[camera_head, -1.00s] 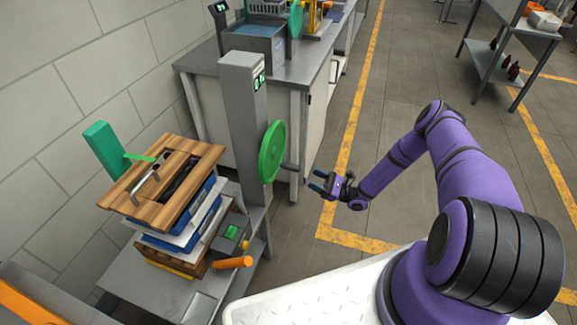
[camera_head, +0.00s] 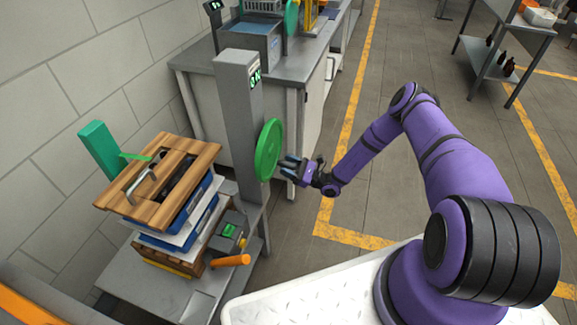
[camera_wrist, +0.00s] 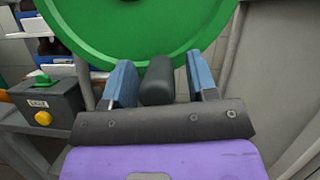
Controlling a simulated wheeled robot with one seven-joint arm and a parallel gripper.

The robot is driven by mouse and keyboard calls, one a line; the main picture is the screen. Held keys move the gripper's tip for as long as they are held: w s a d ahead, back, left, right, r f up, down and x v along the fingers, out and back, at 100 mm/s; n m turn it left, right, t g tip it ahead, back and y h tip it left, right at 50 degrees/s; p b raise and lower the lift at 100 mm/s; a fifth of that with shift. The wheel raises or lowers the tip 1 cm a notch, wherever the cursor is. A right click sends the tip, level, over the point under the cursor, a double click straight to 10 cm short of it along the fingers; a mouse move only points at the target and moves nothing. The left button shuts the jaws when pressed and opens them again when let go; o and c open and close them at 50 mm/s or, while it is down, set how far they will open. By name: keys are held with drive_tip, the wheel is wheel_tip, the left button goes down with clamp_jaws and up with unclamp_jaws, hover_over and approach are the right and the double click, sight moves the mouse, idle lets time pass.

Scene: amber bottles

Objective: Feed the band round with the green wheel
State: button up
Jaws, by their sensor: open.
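The green wheel (camera_head: 268,150) is mounted on the right side of a grey post (camera_head: 239,120) with a small green display. In the wrist view the wheel (camera_wrist: 140,30) fills the top, and its dark cylindrical handle (camera_wrist: 157,82) points toward me. My gripper (camera_head: 285,168) is at the wheel's handle side. In the wrist view its two blue fingers (camera_wrist: 163,80) are open, one on each side of the handle, with small gaps visible. The band cannot be made out in these views.
A stack with a wooden top (camera_head: 160,185) and blue trays stands on a grey bench (camera_head: 150,292) left of the post. A small grey box (camera_wrist: 45,105) with a yellow button sits there. A grey cabinet (camera_head: 300,65) stands behind.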

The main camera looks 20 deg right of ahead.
drive_tip(key=shift+c, duration=0.5)
clamp_jaws()
drive_tip(key=shift+d, duration=0.1)
